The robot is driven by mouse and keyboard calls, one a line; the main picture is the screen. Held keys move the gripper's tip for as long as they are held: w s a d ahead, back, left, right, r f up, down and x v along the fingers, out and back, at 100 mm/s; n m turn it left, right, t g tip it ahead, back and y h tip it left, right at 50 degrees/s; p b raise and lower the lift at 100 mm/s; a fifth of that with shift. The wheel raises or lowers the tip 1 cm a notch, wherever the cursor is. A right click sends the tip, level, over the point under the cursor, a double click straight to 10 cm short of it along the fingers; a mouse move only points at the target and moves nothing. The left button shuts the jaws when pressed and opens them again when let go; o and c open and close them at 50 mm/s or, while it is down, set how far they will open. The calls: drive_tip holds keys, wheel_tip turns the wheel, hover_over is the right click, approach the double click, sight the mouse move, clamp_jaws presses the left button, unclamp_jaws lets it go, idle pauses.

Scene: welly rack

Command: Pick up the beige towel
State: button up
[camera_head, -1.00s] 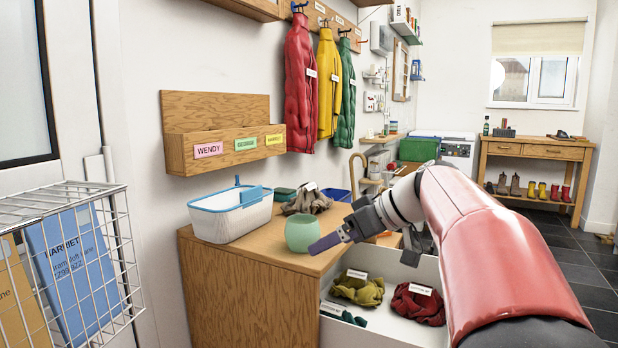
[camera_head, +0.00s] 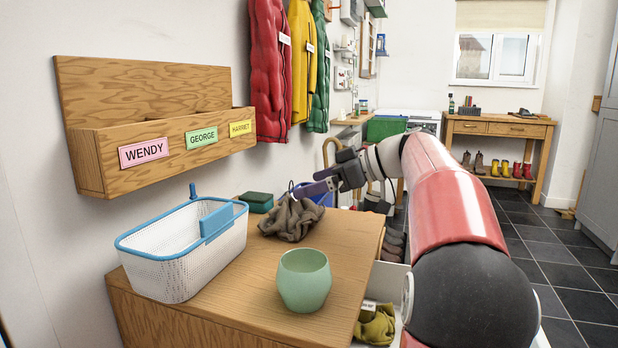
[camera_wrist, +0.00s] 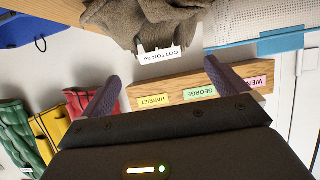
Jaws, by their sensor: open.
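In the upside-down wrist view the towel (camera_wrist: 150,18) fills the top middle, with a white "COTTON" label (camera_wrist: 160,56) hanging towards my gripper. My gripper (camera_head: 312,188) is just above and to the right of the towel in the head view. In the wrist view my gripper (camera_wrist: 162,85) has its two fingers wide apart, with nothing between them. The towel lies beyond the fingertips and looks apart from them.
A white basket with a blue rim (camera_head: 180,255) stands left of the towel, and a green pot (camera_head: 303,280) stands in front. The name rack (camera_head: 160,140) hangs above. An open drawer holds an olive cloth (camera_head: 377,324).

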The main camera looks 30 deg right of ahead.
sight(293, 208)
drive_tip(key=shift+s, duration=0.1)
drive_tip(key=shift+a, duration=0.1)
drive_tip(key=shift+w+a+f, duration=0.2)
drive_tip(key=shift+w+a, duration=0.05)
drive_tip(key=shift+w, duration=0.05)
drive_tip(key=x, duration=0.7)
drive_tip(key=shift+p, duration=0.3)
drive_tip(key=c, duration=1.2)
drive_tip(key=shift+o, duration=0.2)
drive_tip(key=shift+s+d, duration=0.1)
